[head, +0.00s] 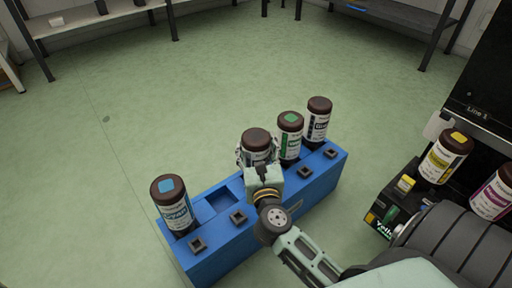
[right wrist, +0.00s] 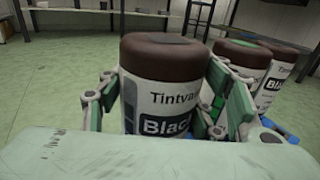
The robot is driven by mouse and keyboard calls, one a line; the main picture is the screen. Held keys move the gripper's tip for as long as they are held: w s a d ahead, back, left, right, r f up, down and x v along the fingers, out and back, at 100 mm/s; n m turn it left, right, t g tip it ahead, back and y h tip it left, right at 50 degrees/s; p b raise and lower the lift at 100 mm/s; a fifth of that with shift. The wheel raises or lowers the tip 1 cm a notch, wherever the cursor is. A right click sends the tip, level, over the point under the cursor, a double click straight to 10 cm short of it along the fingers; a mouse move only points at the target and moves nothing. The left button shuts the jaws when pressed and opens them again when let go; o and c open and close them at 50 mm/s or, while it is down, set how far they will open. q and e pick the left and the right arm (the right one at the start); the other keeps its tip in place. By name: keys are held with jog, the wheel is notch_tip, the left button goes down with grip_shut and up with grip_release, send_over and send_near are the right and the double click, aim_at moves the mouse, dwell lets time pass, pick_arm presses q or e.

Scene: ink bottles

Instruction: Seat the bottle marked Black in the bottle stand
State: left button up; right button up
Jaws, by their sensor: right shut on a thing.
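The bottle marked Black (head: 256,138) has a brown cap and a white label; its name shows in the right wrist view (right wrist: 165,90). My right gripper (head: 258,158) is shut on it, with one finger on each side of its body. The bottle is upright over the blue bottle stand (head: 222,254), between an empty square slot (head: 219,200) and the green-patched bottle. Its base is hidden behind my gripper, so I cannot tell if it rests in a slot. My left gripper is not in view.
The stand also holds a blue-patched bottle (head: 174,208), a green-patched bottle (head: 289,137) and a dark-labelled bottle (head: 317,123). At right, yellow (head: 445,157) and magenta (head: 492,196) bottles stand by a black machine (head: 485,80). The green floor behind the stand is clear.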

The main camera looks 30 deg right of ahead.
jog(key=o, duration=1.6)
jog(key=shift+o, duration=0.2)
jog(key=shift+f, duration=0.1)
jog(key=shift+s+a, duration=0.15)
jog(key=shift+s, duration=0.1)
jog(key=v, duration=1.1)
jog(key=shift+s, duration=0.2)
